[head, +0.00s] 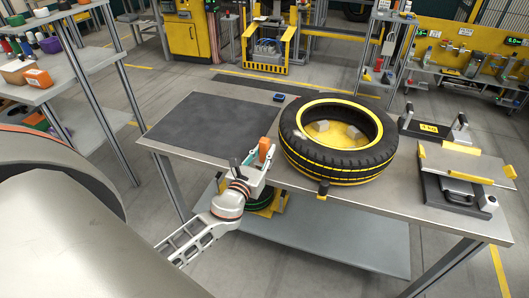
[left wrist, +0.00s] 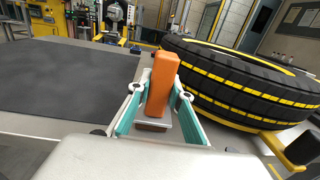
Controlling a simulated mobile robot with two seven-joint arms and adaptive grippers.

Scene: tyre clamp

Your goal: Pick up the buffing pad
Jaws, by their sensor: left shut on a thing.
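The buffing pad appears to be the orange block (head: 264,148) with a grey lower part. It stands upright between the fingers of my left gripper (head: 257,163), near the front edge of the table and just left of the tyre. In the left wrist view the orange pad (left wrist: 162,82) is between the teal-lined fingers of my left gripper (left wrist: 158,104), which is shut on it. Its grey lower end shows between the fingers. I cannot tell whether it touches the table. My right gripper is not in view.
The tyre (head: 340,165) with its yellow rim lies close to the right of the pad. A dark mat (head: 215,125) covers the table's left part, with a small blue item (head: 279,97) behind. A grey-and-yellow fixture (head: 465,165) stands at the right end. Shelves (head: 85,60) stand at left.

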